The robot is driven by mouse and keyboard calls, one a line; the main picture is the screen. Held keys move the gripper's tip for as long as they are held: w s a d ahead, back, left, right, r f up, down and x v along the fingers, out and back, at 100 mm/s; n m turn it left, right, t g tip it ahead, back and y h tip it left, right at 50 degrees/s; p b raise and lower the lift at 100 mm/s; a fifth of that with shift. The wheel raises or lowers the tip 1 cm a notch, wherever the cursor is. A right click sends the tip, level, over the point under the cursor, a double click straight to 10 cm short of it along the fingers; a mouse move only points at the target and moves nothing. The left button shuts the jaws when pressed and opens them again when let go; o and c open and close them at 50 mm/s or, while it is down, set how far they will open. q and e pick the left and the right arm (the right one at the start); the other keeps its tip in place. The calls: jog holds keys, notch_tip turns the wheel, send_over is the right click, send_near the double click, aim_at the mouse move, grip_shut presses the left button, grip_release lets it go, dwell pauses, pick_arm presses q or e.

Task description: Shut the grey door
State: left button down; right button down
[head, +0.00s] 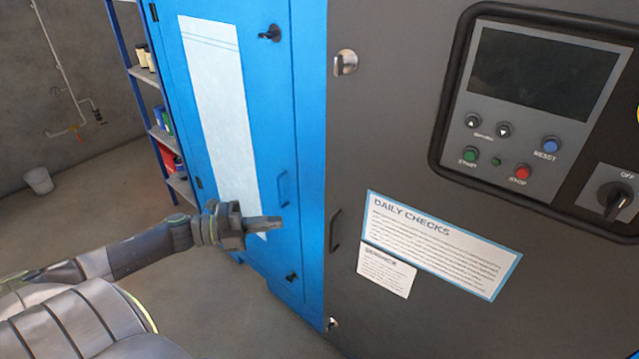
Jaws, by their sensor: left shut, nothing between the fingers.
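The grey door (400,150) is the large dark panel on the right. It carries a black handle (335,230) near its left edge, with a metal latch (345,63) above and another (333,323) below. Its left edge lies along the blue cabinet side (310,130); I see no clear gap there, but cannot tell if it is fully closed. My left gripper (272,223) is shut and empty, left of the grey door's handle and in front of the blue panel. My right gripper is not in view.
A blue side door (262,110) with its own handle (283,188) and a white sheet is behind my left gripper. The control panel (535,110) and labels (440,243) are on the grey door. Shelves (160,130) and a bucket (38,181) stand at the left; floor between is clear.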

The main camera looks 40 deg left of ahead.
pick_arm(q)
jog(key=shift+w+a+r+p+x, duration=0.1)
jog(key=shift+w+a+p+x, duration=0.1)
jog(key=shift+x, duration=1.95)
jog(key=shift+w+a+r+p+x, duration=0.1)
jog(key=shift+w+a+p+x, duration=0.15)
jog(key=shift+x, duration=1.9)
jog(key=shift+w+a+r+p+x, duration=0.1)
jog(key=shift+a+p+x, duration=0.1)
jog(key=shift+x, duration=1.95)
